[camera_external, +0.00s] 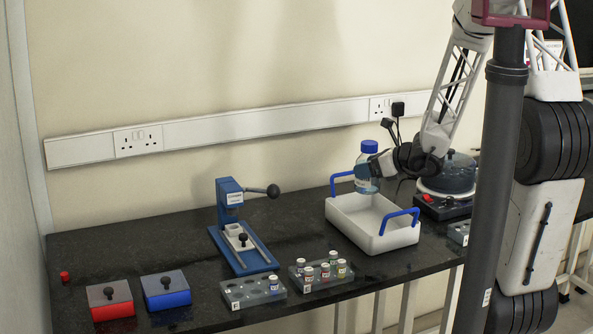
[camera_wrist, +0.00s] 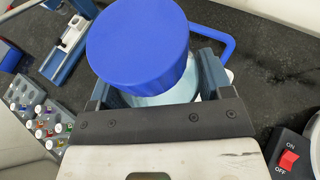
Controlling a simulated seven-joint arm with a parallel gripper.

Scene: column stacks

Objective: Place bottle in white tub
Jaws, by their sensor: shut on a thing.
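A clear bottle (camera_external: 366,178) with a blue cap is held upright by my gripper (camera_external: 376,168), above the back part of the white tub. In the wrist view the blue cap of the bottle (camera_wrist: 138,42) fills the upper middle, and my gripper (camera_wrist: 158,92) is shut around the bottle below the cap. The white tub (camera_external: 372,240) stands on the black bench and has two blue handles. In the external view the bottle's base overlaps the tub's back opening; whether it touches the tub cannot be told. In the wrist view the bottle hides most of the tub, with one blue handle (camera_wrist: 228,42) showing.
Left of the tub stand a blue press (camera_external: 232,225) with a lever and vial racks (camera_external: 322,272) (camera_external: 252,290). Red (camera_external: 110,300) and blue (camera_external: 166,290) boxes lie further left. A device with a red switch (camera_wrist: 288,159) and a round vessel (camera_external: 450,175) are at the right.

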